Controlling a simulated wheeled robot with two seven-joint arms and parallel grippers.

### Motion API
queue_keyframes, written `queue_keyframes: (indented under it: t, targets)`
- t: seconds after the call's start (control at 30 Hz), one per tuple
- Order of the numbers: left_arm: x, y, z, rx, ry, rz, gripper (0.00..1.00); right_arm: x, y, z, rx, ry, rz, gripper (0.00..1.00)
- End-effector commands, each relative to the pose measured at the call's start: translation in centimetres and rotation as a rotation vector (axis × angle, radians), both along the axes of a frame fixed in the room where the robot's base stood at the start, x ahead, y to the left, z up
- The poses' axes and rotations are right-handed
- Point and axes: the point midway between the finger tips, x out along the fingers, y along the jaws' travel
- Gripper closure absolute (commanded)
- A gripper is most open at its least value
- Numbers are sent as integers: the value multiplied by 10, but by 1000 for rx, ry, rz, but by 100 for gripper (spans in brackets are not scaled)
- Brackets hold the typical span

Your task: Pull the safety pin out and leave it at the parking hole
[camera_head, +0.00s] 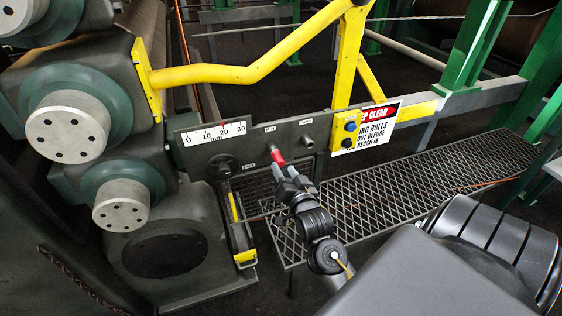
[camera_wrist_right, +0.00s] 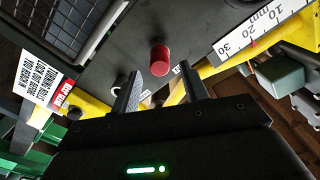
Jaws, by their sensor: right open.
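The safety pin's red head (camera_head: 277,157) stands out from the dark plate beside the rolls, and it also shows in the right wrist view (camera_wrist_right: 159,60). My right gripper (camera_head: 280,171) is at the pin. In the right wrist view its two fingers (camera_wrist_right: 160,80) are apart, with the red head beyond and between their tips; I see no grip on it. A round bushing (camera_head: 307,142) on the plate, right of the pin under a small label, looks like the parking hole. My left gripper is not in view.
A millimetre scale (camera_head: 216,132) is on the plate at left, with a dark round knob (camera_head: 224,171) below it. A yellow guard rail (camera_head: 215,74) passes above. A warning sign (camera_head: 366,128) is at right. A mesh walkway (camera_head: 400,188) lies below.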

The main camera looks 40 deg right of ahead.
Motion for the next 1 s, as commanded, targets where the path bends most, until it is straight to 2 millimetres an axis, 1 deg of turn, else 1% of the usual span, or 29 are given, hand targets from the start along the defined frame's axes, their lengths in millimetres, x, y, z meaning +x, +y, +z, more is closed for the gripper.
queue_keyframes:
  t: [0.03,0.1,0.2,0.47,0.57,0.63,0.67,0.77,0.8,0.87,0.9,0.97,1.0]
  targets:
    - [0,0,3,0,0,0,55,-5,2,1,1,2,0,55]
    - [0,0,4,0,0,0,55,-10,3,1,0,1,0,55]
    - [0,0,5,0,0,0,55,-13,4,0,0,0,0,55]
    - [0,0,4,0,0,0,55,-13,4,0,-1,0,0,55]
    - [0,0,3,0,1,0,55,-11,6,-11,-4,21,6,55]
    - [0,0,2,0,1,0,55,-8,10,-32,-14,64,19,55]
    - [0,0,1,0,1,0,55,-6,13,-46,-19,92,27,55]
    - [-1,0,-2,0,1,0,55,-3,27,-108,-46,217,71,55]
    - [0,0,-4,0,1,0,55,-4,33,-140,-60,279,94,55]
    - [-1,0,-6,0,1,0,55,-10,45,-191,-86,380,135,55]
    - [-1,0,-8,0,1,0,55,-18,53,-225,-104,449,166,55]
    - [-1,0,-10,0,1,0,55,-33,65,-276,-131,554,213,55]
    - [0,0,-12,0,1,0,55,-47,72,-309,-149,621,247,55]
